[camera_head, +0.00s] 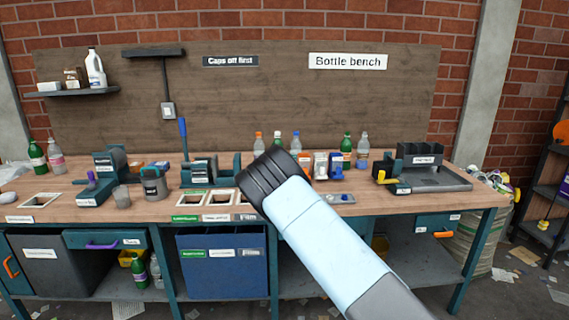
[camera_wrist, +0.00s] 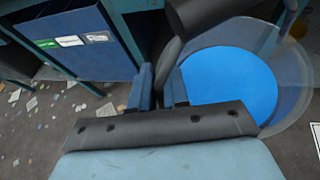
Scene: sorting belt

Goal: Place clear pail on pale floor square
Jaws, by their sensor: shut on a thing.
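The clear pail (camera_wrist: 292,75) is at the right of the wrist view, seen from above, with a round blue surface (camera_wrist: 228,85) inside its see-through wall. My gripper (camera_wrist: 161,86) has its two blue fingers at the pail's left side, shut on the pail; the exact contact at the rim is partly hidden by a dark part. The pail is above or near the floor; its height is unclear. A pale edge (camera_wrist: 315,132) at the far right may belong to the pale floor square, but only a sliver shows. In the head view my arm hides gripper and pail.
The bottle bench (camera_head: 60,190) with bottles and tools spans the head view. A blue bin (camera_head: 222,268) stands under it and also shows in the wrist view (camera_wrist: 85,65). A sack (camera_head: 487,235) and a shelf rack (camera_head: 550,195) are at right. Paper scraps litter the floor.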

